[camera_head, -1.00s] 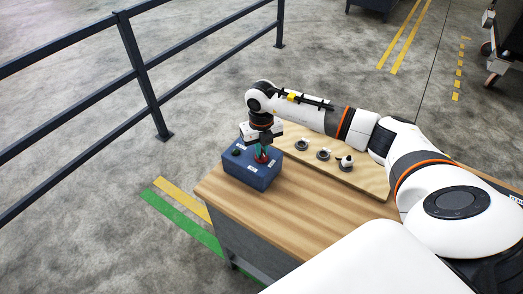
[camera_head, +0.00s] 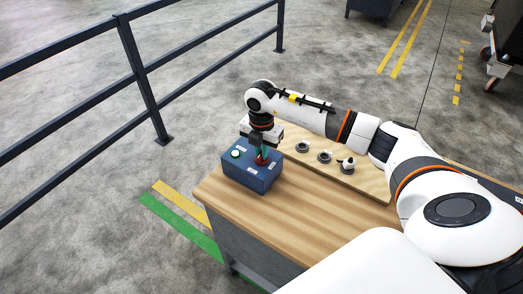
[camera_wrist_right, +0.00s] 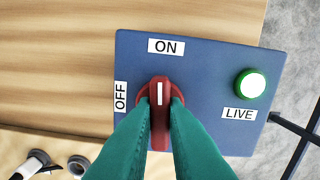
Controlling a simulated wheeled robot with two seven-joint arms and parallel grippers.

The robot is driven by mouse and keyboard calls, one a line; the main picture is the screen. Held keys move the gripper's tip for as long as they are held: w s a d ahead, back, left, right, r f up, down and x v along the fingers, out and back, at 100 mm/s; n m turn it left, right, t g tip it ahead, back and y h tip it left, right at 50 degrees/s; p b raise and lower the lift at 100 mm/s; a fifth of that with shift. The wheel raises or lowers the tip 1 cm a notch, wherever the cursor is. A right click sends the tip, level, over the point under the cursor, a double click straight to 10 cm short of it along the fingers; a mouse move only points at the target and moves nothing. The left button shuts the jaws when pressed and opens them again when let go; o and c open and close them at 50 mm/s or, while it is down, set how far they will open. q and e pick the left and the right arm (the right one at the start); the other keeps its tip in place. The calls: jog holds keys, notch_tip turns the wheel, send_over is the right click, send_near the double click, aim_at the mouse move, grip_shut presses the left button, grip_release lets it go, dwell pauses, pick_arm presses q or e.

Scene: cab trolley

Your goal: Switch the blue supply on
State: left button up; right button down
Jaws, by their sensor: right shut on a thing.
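The blue supply box (camera_head: 252,172) stands on the wooden table's far left corner. In the right wrist view its blue face (camera_wrist_right: 205,65) carries a red rotary knob (camera_wrist_right: 160,92), whose white line points to the ON label (camera_wrist_right: 166,46). The OFF label (camera_wrist_right: 120,96) is to the left. The round lamp (camera_wrist_right: 250,84) above the LIVE label (camera_wrist_right: 239,114) glows green; it also shows lit in the head view (camera_head: 236,154). My right gripper (camera_head: 262,154) is over the box, its green fingers shut on the knob from both sides. My left gripper is not in view.
A wooden board (camera_head: 333,172) with several small round fittings lies on the table (camera_head: 290,225) right of the box. A dark railing (camera_head: 148,90) stands beyond the table at the left. The table front is clear.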

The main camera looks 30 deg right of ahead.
jog(key=shift+w+r+m, duration=0.1)
jog(key=shift+m, duration=0.5)
jog(key=c, duration=1.5)
grip_release()
jog(key=shift+o, duration=0.2)
notch_tip(320, 180, up, 12)
jog(key=b, duration=0.4)
